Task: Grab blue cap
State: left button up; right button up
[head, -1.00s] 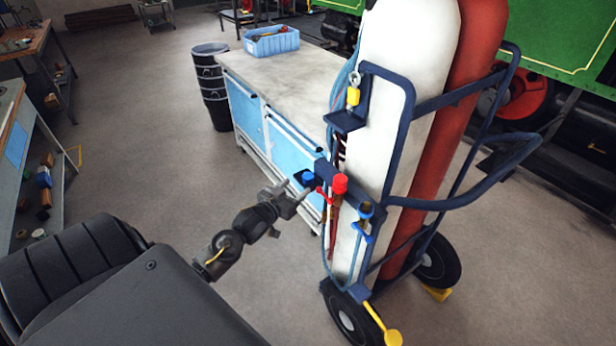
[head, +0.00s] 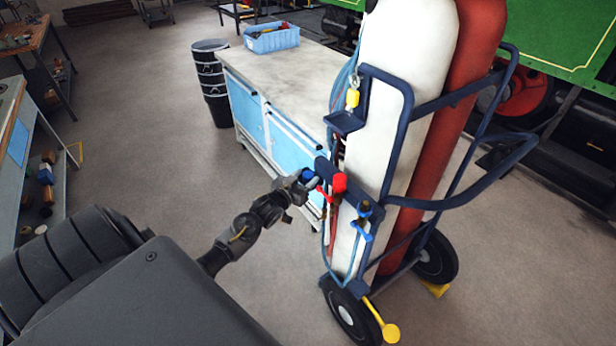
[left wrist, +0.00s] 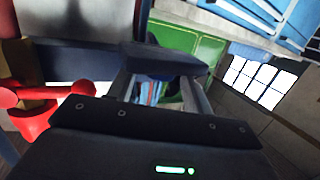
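The blue cap is not clearly seen in that view. The red cap's fitting (left wrist: 35,118) is at its left. My right gripper is in neither view.
The blue trolley frame (head: 398,125) holds a white cylinder (head: 385,120) and a red cylinder (head: 465,90). A workbench (head: 285,70) with blue drawers stands just behind. Another blue-topped valve (head: 363,212) is right of the red cap.

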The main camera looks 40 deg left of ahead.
pick_arm(q)
jog(key=c, duration=0.8)
jog(key=shift+r, duration=0.1)
